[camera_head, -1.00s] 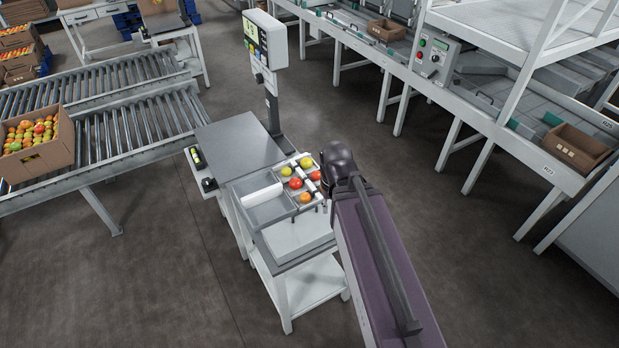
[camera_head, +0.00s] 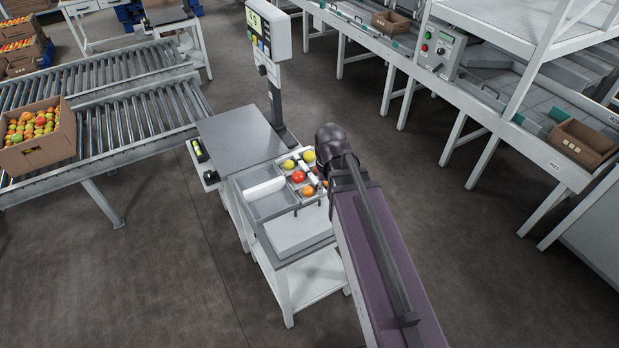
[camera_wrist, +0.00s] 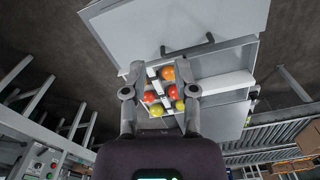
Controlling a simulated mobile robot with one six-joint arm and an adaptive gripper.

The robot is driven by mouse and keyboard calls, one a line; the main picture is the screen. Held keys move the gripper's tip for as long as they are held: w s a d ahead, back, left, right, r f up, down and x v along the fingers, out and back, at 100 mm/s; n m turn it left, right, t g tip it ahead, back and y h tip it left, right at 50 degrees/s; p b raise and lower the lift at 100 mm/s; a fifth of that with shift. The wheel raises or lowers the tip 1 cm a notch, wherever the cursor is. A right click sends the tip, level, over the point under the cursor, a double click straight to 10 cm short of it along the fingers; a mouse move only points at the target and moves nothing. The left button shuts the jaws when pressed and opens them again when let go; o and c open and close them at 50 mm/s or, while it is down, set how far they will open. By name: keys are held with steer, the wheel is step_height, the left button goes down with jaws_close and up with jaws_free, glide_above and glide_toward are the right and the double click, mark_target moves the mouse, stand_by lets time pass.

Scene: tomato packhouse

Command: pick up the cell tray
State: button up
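The cell tray (camera_head: 303,167) is a pale tray with dividers, holding several yellow, orange and red tomatoes. It sits on the white stand beside the weighing platform, at the middle of the head view. My gripper is mostly hidden behind my dark wrist in the head view, at the tray's right edge. In the wrist view my gripper (camera_wrist: 163,82) is open, its two fingers spread apart. The tray (camera_wrist: 153,84) shows between and beyond the fingers, with nothing held. I cannot tell whether either finger touches it.
A grey bin (camera_head: 268,206) with a white block across it adjoins the tray. A scale platform (camera_head: 240,138) with a display post (camera_head: 273,70) stands behind. A roller conveyor (camera_head: 120,128) carries a tomato carton (camera_head: 45,154) at left. Open floor (camera_head: 420,230) lies to the right.

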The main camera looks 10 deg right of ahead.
steer(key=w+f+n+b, duration=0.1)
steer(key=w+f+b, duration=0.1)
steer(key=w, duration=0.9)
steer(key=w+f+n+b, duration=0.2)
steer(key=w+f+b, duration=0.1)
steer(key=w, duration=0.9)
steer(key=shift+d+f, duration=0.25)
steer(key=shift+f, duration=0.1)
steer(key=shift+f, duration=0.15)
steer(key=b, duration=0.9)
glide_above(312, 176)
step_height(312, 176, down, 8)
steer(key=shift+f, duration=0.15)
steer(key=shift+f, duration=0.1)
steer(key=shift+f+b, duration=2.55)
steer(key=shift+f, duration=0.2)
steer(key=shift+c, duration=0.2)
